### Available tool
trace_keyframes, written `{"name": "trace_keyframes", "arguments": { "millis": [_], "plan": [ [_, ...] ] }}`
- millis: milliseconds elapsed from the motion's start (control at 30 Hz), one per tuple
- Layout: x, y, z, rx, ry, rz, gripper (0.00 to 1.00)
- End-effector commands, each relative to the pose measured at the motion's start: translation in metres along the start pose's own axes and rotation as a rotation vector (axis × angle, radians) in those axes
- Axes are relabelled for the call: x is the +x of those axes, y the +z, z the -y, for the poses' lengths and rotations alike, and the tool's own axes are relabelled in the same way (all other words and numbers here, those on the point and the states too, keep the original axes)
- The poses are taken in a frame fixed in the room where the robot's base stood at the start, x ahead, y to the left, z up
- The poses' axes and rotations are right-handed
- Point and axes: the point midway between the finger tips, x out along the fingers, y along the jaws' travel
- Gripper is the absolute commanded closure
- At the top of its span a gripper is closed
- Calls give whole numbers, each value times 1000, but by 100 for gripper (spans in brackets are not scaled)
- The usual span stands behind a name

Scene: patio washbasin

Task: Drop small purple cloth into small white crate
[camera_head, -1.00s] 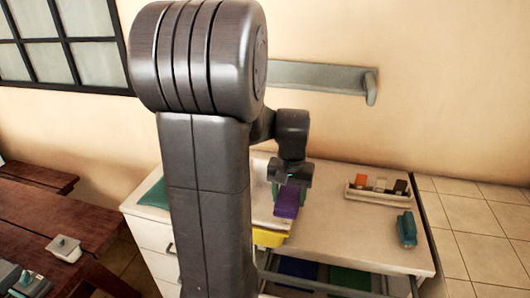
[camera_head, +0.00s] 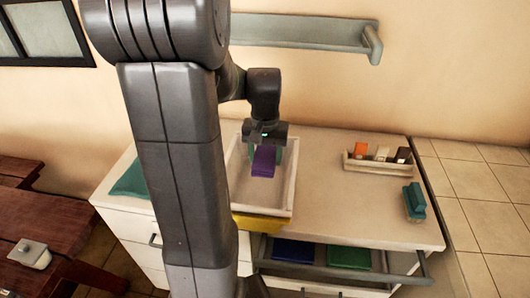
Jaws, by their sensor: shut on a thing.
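The small purple cloth (camera_head: 264,161) is a folded purple piece held between the fingers of my gripper (camera_head: 265,152). My gripper points down and is shut on the cloth. The small white crate (camera_head: 291,187) stands on the white cabinet top under and around the cloth in the picture. It looks shallow and open at the top. The cloth shows over the crate's inside, but its height above the crate floor is hard to tell.
A yellow thing (camera_head: 262,225) shows below the crate's front edge. An open drawer or rack holds a blue cloth (camera_head: 294,251) and a green cloth (camera_head: 349,256). A teal brush-like thing (camera_head: 414,201) and a small box of bottles (camera_head: 378,167) stand right. A teal cloth (camera_head: 132,180) lies left.

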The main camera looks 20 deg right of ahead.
Motion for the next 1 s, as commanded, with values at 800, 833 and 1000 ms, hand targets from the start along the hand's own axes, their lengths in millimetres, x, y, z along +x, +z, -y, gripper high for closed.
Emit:
{"name": "trace_keyframes", "arguments": {
  "millis": [800,833,1000],
  "plan": [
    [15,0,0,0,0,0,20],
    [15,0,0,0,0,0,20],
    [1,-1,0,0,0,-3,20]
  ]
}}
